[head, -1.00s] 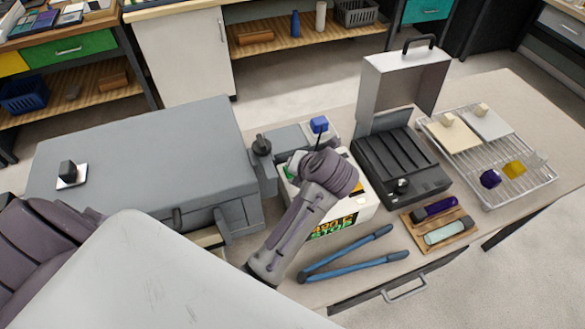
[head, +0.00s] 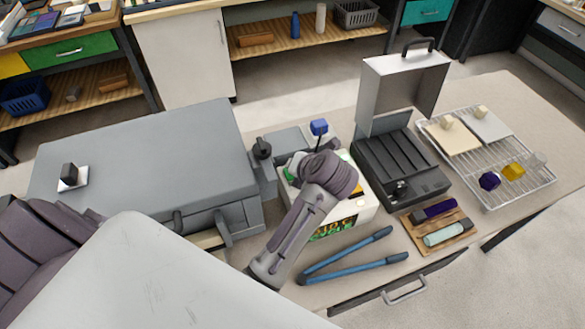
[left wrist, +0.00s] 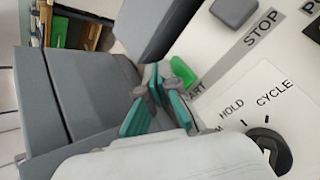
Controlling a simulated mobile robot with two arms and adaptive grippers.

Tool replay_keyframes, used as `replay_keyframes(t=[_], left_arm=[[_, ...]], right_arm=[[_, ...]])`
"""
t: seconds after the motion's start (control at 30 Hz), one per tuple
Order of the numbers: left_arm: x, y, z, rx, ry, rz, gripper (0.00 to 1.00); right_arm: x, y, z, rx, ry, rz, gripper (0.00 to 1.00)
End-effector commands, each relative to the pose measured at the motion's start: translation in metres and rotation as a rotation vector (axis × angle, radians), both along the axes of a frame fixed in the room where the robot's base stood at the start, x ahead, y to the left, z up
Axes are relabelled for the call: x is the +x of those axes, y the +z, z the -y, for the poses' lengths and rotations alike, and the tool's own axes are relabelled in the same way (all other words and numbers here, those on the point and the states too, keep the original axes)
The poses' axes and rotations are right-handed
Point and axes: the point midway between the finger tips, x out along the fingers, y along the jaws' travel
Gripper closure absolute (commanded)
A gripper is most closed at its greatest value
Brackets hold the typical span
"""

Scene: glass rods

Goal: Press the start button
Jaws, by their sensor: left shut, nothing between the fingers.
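The white control box (head: 361,207) stands on the bench, partly covered by my left arm in the head view. In the left wrist view its panel shows a green button (left wrist: 184,71) beside a label whose visible letters read "ART". My left gripper (left wrist: 160,80) is shut and empty, with its teal-padded fingers just beside the green button. I cannot tell whether the fingertips touch the button. In the head view the fingers are hidden behind my wrist. My right gripper is not in view.
The panel also has a grey button (left wrist: 233,11) near "STOP" and a black knob (left wrist: 267,147) near "HOLD" and "CYCLE". A large grey lidded unit (head: 140,160) stands left. Blue-handled tongs (head: 355,269) lie in front; an open black case (head: 405,160) and wire rack (head: 512,187) stand right.

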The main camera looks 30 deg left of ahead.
Motion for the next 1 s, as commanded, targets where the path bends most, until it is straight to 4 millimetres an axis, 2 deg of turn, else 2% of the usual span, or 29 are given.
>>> replay_keyframes(t=[0.1, 0.53, 1.0], left_arm=[[0.000, 0.009, 0.000, -0.001, 0.000, 0.001, 1.00], [0.000, 0.012, 0.000, 0.000, 0.000, 0.001, 1.00], [0.001, 0.059, 0.002, -0.006, 0.000, 0.004, 1.00]], right_arm=[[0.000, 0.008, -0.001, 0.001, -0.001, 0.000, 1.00], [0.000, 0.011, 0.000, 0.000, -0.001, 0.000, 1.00], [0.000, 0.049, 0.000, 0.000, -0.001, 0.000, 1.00]])
